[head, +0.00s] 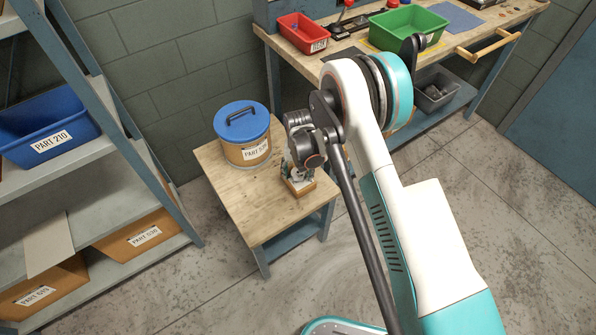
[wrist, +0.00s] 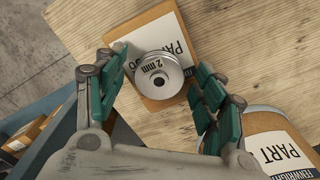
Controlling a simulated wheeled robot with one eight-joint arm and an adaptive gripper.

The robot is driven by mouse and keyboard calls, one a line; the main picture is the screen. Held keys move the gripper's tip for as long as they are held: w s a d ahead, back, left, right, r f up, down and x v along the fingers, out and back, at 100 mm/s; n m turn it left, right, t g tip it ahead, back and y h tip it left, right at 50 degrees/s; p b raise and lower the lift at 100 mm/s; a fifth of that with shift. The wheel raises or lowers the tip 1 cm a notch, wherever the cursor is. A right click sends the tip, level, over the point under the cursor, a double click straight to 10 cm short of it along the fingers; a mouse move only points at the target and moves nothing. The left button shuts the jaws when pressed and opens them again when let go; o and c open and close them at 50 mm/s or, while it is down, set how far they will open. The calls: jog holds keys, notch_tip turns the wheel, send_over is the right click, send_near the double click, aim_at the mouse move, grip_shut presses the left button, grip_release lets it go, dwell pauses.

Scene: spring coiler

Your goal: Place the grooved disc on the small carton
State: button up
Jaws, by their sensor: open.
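The grooved disc (wrist: 160,77) is silver, round and marked "2 mm". In the wrist view it sits over the small carton (wrist: 167,30), a brown box with a white PART label, and appears to rest on it. My gripper (wrist: 159,60) is open, with its green-padded fingers on either side of the disc and gaps showing between. In the head view my gripper (head: 297,166) points down over the small carton (head: 300,188) on the wooden side table (head: 240,205). The disc is hard to make out there.
A tub with a blue lid (head: 242,118) stands close behind the carton. A brown labelled object (wrist: 285,150) is cut off at the wrist view's lower right. A shelf rack (head: 110,180) stands left, and a workbench (head: 345,45) with red and green bins is behind.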

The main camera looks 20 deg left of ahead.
aim_at(298, 173)
notch_tip(298, 173, up, 12)
jog(key=p, duration=0.5)
jog(key=shift+r, duration=0.15)
